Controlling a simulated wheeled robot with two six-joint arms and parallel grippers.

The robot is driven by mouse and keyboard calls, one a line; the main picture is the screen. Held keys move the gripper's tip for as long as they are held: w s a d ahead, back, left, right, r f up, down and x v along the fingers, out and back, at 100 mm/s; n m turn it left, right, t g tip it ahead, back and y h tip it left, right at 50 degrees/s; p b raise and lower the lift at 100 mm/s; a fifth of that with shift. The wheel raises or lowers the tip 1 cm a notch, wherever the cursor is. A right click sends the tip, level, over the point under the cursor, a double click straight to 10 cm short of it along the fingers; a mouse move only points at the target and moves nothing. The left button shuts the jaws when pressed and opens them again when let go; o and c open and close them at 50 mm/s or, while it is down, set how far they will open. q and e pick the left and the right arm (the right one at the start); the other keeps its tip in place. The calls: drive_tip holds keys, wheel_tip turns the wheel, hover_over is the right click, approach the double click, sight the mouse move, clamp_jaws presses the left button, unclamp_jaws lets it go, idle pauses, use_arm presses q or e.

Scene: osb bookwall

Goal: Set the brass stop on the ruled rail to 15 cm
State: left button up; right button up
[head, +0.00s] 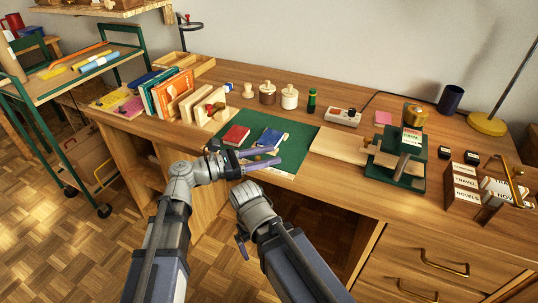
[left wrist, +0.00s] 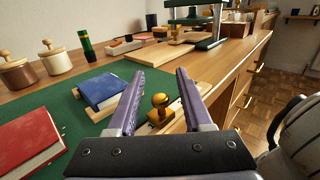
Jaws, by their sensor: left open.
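The brass stop (left wrist: 160,103) shows in the left wrist view as a round golden knob on a small base. It stands between the two purple fingers of my left gripper (left wrist: 157,88), beyond the palm, with visible space on both sides. The ruled rail (left wrist: 150,128) is a pale wooden strip under the stop at the mat's front edge, mostly hidden by my gripper; no scale marks are readable. In the head view my left gripper (head: 264,158) is open over the front of the green mat, covering most of the rail. A purple tip of my right gripper (head: 241,246) shows below the desk edge; its jaws are unclear.
A red book (head: 236,135) and a blue book (head: 270,138) lie on the green mat (head: 292,140) behind the left gripper. Upright books and wooden bookends (head: 200,105) stand to the left. A green press (head: 402,158) stands right. Jars (head: 267,94) stand behind.

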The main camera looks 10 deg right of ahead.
sight(241, 162)
use_arm(q)
drive_tip(key=a, duration=0.4)
drive_tip(key=s+a, duration=0.1)
drive_tip(key=a, duration=0.2)
drive_tip(key=shift+s, duration=0.1)
